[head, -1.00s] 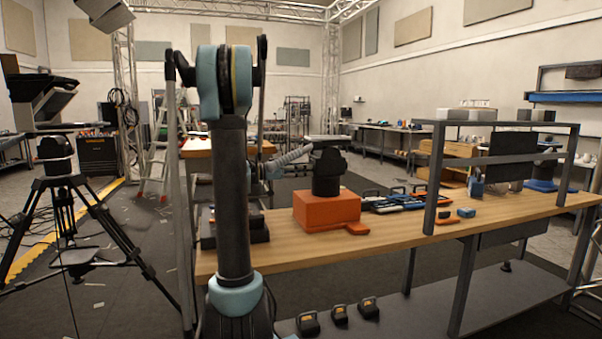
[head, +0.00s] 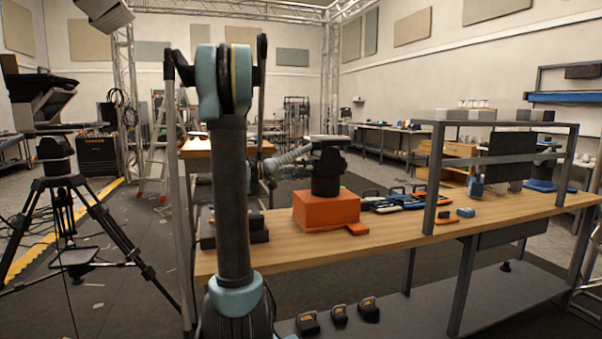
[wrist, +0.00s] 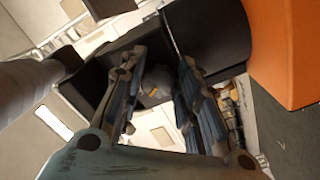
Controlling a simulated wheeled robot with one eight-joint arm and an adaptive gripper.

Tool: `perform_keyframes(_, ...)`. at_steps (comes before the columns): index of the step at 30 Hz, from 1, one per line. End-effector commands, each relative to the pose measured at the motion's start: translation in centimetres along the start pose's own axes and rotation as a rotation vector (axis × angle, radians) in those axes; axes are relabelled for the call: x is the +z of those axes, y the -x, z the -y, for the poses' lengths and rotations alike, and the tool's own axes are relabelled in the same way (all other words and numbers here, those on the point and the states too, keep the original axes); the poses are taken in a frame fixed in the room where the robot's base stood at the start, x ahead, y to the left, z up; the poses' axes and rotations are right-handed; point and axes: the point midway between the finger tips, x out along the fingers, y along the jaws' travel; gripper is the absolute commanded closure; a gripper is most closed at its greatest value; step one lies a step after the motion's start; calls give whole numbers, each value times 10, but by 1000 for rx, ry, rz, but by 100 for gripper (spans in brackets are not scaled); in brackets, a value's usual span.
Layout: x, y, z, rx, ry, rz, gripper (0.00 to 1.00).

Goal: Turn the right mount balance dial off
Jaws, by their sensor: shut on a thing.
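The right mount (head: 326,178) is a black head with a flat top plate, standing on an orange block (head: 326,211) on the wooden bench. Its grey ribbed handle (head: 290,157) sticks out to the left. In the wrist view the mount's black body (wrist: 215,35) is at the top, with the orange block (wrist: 288,50) at the right and the handle (wrist: 28,88) at the left. My gripper (wrist: 158,82) has its fingers on either side of a small dark rounded dial (wrist: 156,80) and is shut on it. The dial's marking is too blurred to read. My gripper is hidden in the head view.
The wooden bench (head: 400,242) has a dark shelf frame (head: 436,185) at the right and several tools (head: 395,202) behind the block. A dark box (head: 235,232) sits left of the block. A tripod (head: 62,200) stands on the floor at the left.

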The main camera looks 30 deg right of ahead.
Motion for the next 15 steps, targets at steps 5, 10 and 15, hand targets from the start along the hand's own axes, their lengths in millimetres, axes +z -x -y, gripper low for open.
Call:
perform_keyframes(5, -2, 1, 0, -3, 128, -4, 94)
perform_keyframes(10, -2, 1, 0, -3, 218, -4, 94)
perform_keyframes(15, -2, 1, 0, -3, 273, -4, 94)
